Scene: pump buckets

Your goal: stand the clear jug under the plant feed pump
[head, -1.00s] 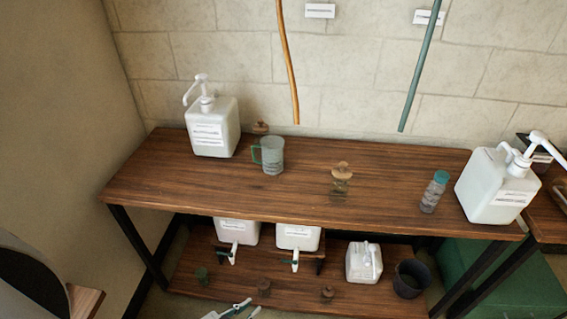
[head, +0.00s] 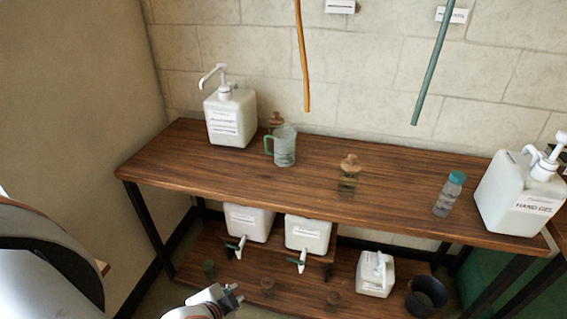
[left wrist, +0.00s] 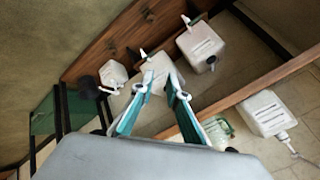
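The clear jug (head: 286,148) with a green handle stands upright on the wooden table, right of a white pump bucket (head: 231,118) whose label is too small to read. A second white pump bucket (head: 512,200) at the right end is labelled hand gel. I cannot tell by label which pump is plant feed. The jug is apart from the left bucket and not under its spout. My left gripper (head: 232,294) is low in front of the table, away from the jug. In the left wrist view its teal fingers (left wrist: 161,84) are apart and empty. My right gripper is not in view.
A corked jar (head: 348,178) and a teal-capped bottle (head: 449,195) stand on the table (head: 400,208). A small corked item is behind the jug. White tap containers (head: 307,234), a small pump bottle (head: 375,273) and a black pot (head: 426,296) are below. Two hoses hang above.

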